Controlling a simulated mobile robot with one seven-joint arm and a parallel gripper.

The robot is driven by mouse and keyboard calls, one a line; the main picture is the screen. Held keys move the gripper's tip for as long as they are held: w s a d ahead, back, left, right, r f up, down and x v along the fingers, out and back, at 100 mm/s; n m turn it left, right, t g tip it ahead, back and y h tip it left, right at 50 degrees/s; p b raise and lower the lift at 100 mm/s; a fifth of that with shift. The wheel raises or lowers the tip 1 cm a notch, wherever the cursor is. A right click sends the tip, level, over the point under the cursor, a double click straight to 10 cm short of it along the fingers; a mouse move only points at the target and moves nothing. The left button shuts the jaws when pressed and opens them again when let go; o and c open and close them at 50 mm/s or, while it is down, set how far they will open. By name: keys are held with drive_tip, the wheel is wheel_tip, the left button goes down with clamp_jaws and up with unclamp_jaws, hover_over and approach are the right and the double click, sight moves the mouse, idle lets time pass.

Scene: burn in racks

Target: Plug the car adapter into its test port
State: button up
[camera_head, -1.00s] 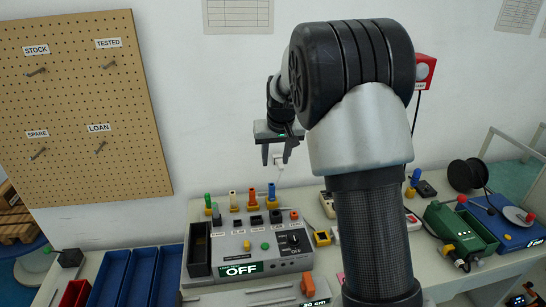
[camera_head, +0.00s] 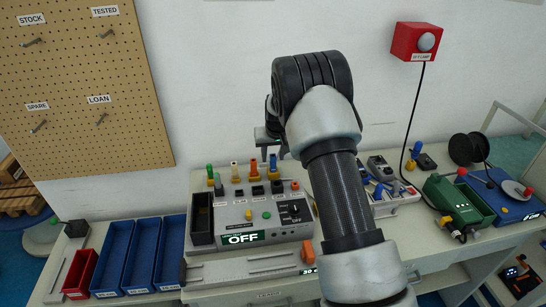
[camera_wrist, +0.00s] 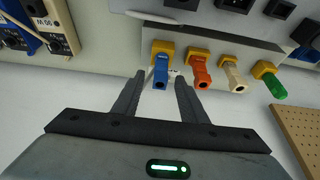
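Several coloured plugs stand in yellow-based holders behind the grey test unit (camera_head: 262,213): green (camera_head: 210,171), cream (camera_head: 234,169), orange (camera_head: 254,169) and blue (camera_head: 272,164). I cannot tell which is the car adapter. The unit has a row of dark ports (camera_head: 257,190) on top; their labels are too small to read. My gripper (camera_head: 271,157) is open and empty, above the right end of the plug row. In the wrist view the blue plug (camera_wrist: 160,74) lies between the fingertips (camera_wrist: 160,80), apparently just beyond them. The orange plug (camera_wrist: 199,75) sits close beside one finger.
Blue trays (camera_head: 142,252) and a red bin (camera_head: 80,274) lie left of the unit, whose display reads OFF. A slotted rail (camera_head: 240,268) runs in front. Power strips, a green box (camera_head: 458,203) and a black spool (camera_head: 467,147) stand right. A pegboard (camera_head: 85,90) hangs left.

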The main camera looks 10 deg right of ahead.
drive_tip(key=shift+w+f, duration=0.25)
drive_tip(key=shift+f, duration=0.4)
clamp_jaws()
